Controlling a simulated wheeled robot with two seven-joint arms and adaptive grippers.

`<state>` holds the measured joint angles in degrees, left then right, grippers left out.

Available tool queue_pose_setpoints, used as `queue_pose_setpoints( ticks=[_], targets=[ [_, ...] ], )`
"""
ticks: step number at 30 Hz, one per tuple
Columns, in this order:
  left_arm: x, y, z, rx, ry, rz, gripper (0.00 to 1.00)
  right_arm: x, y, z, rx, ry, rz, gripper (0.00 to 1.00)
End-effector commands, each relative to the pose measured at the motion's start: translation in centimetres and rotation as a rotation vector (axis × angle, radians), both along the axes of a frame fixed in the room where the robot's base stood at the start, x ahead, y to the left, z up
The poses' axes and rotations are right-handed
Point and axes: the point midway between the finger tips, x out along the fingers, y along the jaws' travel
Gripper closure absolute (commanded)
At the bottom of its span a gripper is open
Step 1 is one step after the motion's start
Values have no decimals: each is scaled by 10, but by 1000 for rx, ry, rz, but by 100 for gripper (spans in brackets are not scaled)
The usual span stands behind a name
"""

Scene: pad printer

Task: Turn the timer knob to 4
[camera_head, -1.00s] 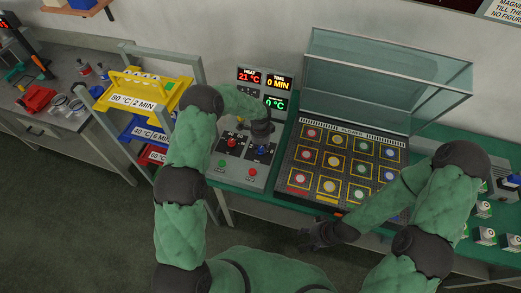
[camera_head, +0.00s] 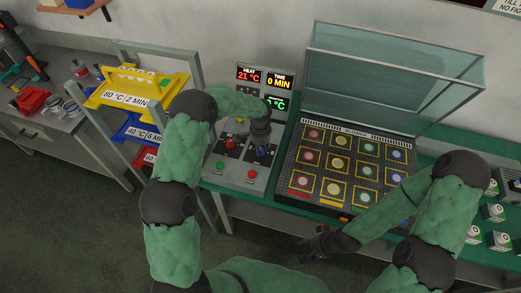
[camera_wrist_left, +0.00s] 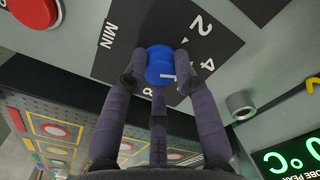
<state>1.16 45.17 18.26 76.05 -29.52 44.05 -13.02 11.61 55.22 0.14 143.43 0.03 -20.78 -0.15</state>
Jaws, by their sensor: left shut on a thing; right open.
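The blue timer knob (camera_wrist_left: 160,62) sits on a dark dial plate marked MIN, with the figures 2 and 4 and another partly hidden one around it. It also shows under my left gripper in the head view (camera_head: 264,151). A white mark is on the knob's face; which figure it points to I cannot tell. My left gripper (camera_wrist_left: 158,72) is shut on the knob, its fingers around the sides. The TIME display (camera_head: 279,81) reads 0 MIN. My right gripper (camera_head: 316,245) is open and empty in front of the table.
A red knob (camera_head: 231,143) is left of the blue one, with a green button (camera_head: 220,165) and a red button (camera_head: 251,174) below. The HEAT display (camera_head: 249,74) reads 21 °C. The blower unit (camera_head: 340,150) with its raised clear lid stands to the right.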

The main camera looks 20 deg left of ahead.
Motion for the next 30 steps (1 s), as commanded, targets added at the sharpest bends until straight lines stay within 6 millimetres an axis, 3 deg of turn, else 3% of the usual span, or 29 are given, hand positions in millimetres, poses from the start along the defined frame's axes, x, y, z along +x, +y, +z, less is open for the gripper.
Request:
queue_pose_setpoints(
  ticks=[14, 15, 17, 30],
  targets=[
    [0, 0, 0, 0, 0, 13, 100, 0, 0, -1, 0, 0, 0, 43],
    [0, 0, 0, 0, 0, 13, 60, 0, 0, -1, 0, 0, 0, 43],
    [0, 0, 0, 0, 0, 13, 48, 0, 0, -1, 0, 0, 0, 43],
    [1, 0, 8, 1, -3, 12, 48, 0, 0, -1, 0, 0, 0, 43]
  ],
)
